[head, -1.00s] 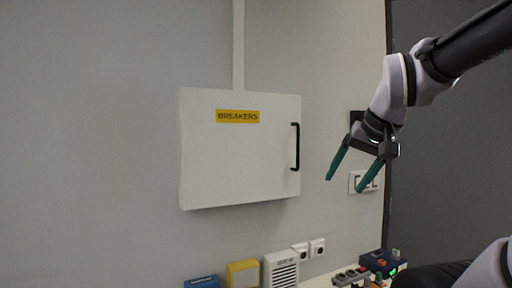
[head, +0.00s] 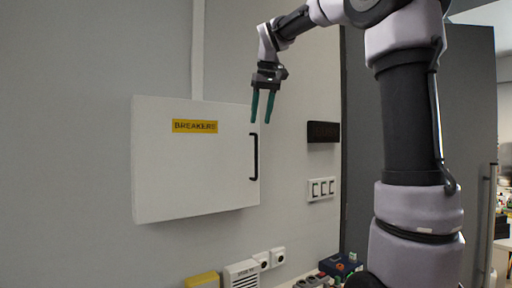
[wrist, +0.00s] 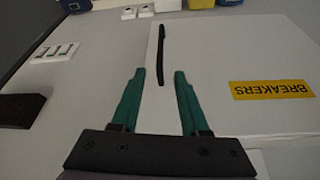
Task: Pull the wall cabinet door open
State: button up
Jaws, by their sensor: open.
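The white wall cabinet door (head: 190,175) with a yellow BREAKERS label (head: 195,126) appears shut on the wall. Its black vertical bar handle (head: 254,157) is near the door's right edge. My gripper (head: 262,120) is open and empty, its green fingers pointing down, at the height of the handle's upper end or slightly above it in the head view. In the wrist view the handle (wrist: 161,55) lies ahead of and between my gripper's fingers (wrist: 156,75), apart from them. The label also shows in the wrist view (wrist: 272,90), upside down.
A dark panel (head: 323,132) and a white switch plate (head: 321,188) are on the wall right of the cabinet. Below are sockets (head: 270,259), a white vented box (head: 241,273) and a yellow box (head: 202,280). A conduit runs up above the cabinet.

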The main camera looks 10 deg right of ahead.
jog(key=x, duration=1)
jog(key=shift+w+f, duration=0.2)
jog(key=shift+f, duration=0.05)
grip_shut()
dwell(1.0)
